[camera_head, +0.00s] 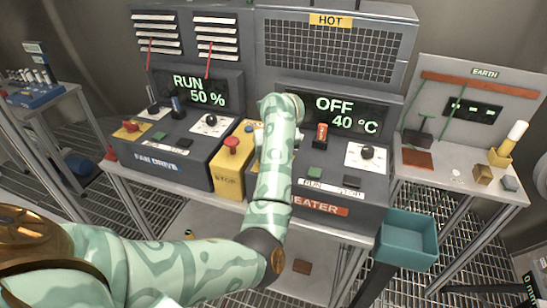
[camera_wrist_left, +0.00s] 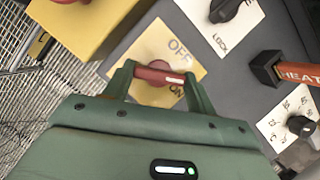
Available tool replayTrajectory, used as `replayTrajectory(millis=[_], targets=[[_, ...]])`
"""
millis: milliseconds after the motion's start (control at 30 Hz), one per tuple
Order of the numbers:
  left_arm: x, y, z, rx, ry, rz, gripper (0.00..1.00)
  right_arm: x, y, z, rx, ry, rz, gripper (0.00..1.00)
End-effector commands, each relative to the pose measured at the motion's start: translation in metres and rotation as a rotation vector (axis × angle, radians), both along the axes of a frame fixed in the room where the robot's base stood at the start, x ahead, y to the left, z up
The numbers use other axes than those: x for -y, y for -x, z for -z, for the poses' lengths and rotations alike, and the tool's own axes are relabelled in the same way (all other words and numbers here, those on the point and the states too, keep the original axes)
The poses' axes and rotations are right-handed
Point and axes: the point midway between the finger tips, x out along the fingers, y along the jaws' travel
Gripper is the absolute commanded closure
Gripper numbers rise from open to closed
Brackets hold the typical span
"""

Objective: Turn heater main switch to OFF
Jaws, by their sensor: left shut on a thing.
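The heater main switch, a red rotary handle (camera_wrist_left: 153,73) on a yellow plate (camera_wrist_left: 150,96) marked OFF and ON, shows in the left wrist view. My left gripper (camera_wrist_left: 158,82) is shut on the handle, one finger at each end. The handle lies across the plate, its white mark beside the word ON. In the head view my left arm hides the switch and the gripper. The heater panel display (camera_head: 345,115) reads OFF and 40 °C, under a yellow HOT sign (camera_head: 330,20). My right gripper is not in view.
A yellow STOP box (camera_head: 229,175) with a red button stands left of the switch. A black LOCK knob (camera_wrist_left: 224,9), a red-topped lever (camera_head: 321,135) and a dial (camera_head: 367,152) are nearby. A teal bin (camera_head: 407,238) sits in front at right.

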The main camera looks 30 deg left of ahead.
Motion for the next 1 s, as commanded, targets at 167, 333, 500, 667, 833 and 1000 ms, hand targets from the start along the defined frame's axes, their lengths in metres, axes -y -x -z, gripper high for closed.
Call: replayTrajectory(millis=[167,333,500,667,833,1000], targets=[[0.002,-0.002,0.003,0.000,0.003,-0.166,0.66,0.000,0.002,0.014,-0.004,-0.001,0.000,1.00],[0.002,-0.003,0.003,0.000,0.002,-0.327,0.66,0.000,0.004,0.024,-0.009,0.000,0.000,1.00],[0.002,-0.004,0.003,0.000,0.001,-0.489,0.66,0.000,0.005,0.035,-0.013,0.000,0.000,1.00],[0.002,-0.004,0.003,-0.001,0.001,-0.638,0.66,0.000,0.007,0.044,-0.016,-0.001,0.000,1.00],[0.002,-0.005,0.002,-0.001,0.000,-0.775,0.66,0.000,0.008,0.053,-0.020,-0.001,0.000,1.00],[0.002,-0.006,0.002,0.000,0.001,-0.886,0.66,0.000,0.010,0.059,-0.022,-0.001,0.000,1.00]])
